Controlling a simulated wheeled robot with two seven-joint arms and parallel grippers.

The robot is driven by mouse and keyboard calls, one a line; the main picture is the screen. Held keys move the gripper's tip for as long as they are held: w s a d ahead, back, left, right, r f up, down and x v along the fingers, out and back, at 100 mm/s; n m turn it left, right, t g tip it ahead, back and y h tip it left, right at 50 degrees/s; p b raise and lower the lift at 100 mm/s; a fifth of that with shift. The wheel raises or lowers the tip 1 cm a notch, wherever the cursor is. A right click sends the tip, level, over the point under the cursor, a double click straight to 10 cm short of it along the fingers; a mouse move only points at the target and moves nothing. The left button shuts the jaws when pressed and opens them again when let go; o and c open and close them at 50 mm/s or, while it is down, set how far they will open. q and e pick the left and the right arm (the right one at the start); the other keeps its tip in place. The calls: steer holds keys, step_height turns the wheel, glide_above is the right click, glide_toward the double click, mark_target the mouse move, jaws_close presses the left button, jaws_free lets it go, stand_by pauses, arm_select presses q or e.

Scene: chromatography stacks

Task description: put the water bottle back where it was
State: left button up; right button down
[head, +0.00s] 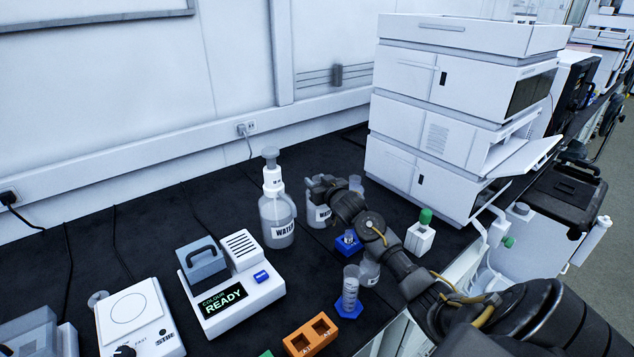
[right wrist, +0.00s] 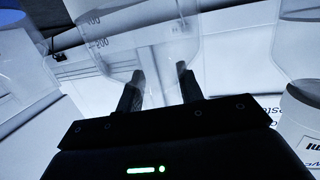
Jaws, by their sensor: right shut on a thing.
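The bottle looks upright, at or just above the black bench. In the right wrist view, a clear wall with graduation marks (right wrist: 130,35) stands at the fingers (right wrist: 160,85). A larger clear bottle (head: 277,212) with a pale top stands just left of it, apart from the gripper, and its label also seems to read "WATER". My left gripper is out of view.
A white device reading "READY" (head: 236,294) stands at the left front. The white instrument stack (head: 455,110) rises behind. An orange rack (head: 311,335) is at the front.

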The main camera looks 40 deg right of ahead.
steer(key=c, duration=0.9)
jaws_free()
steer(key=shift+r, duration=0.1)
steer(key=v, duration=1.2)
